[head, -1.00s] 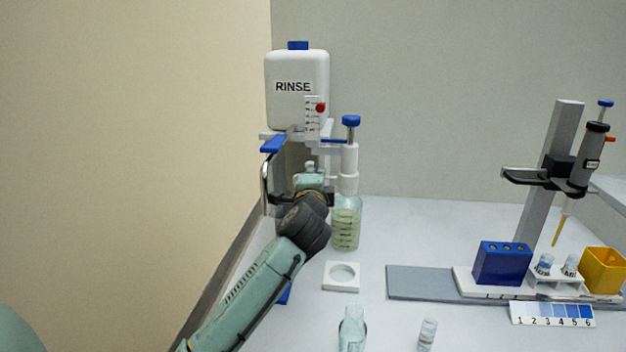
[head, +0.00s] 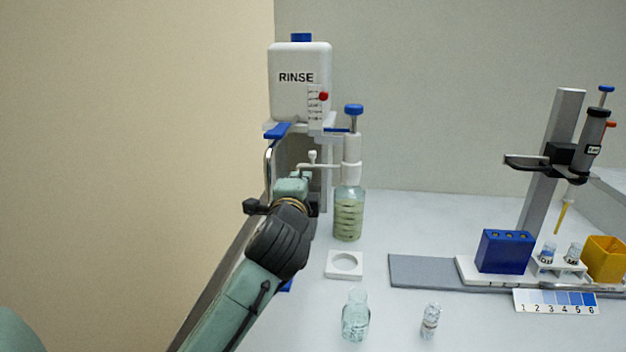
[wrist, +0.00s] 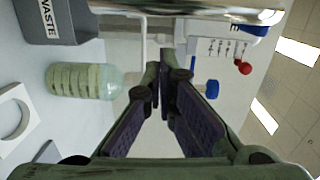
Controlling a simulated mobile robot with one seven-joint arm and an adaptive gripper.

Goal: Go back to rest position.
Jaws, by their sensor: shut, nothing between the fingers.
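In the head view my arm reaches up from the bottom toward the rinse stand. Its wrist is in front of the stand's lower part, left of the dispenser bottle (head: 348,218), and the fingertips are hard to make out there. In the wrist view my gripper (wrist: 161,78) is shut and empty, its two dark fingers converging. The dispenser bottle, with pale green liquid, also shows left of the fingers in that view (wrist: 82,80). The white RINSE tank (head: 299,92) sits on the stand above my wrist.
A grey WASTE bin (wrist: 60,22) and a metal rail (wrist: 205,10) are close by. A white ring holder (head: 345,265), a glass bottle (head: 356,318) and a small vial (head: 430,322) stand on the bench. A pipette stand (head: 552,160) and blue block (head: 505,251) are at right.

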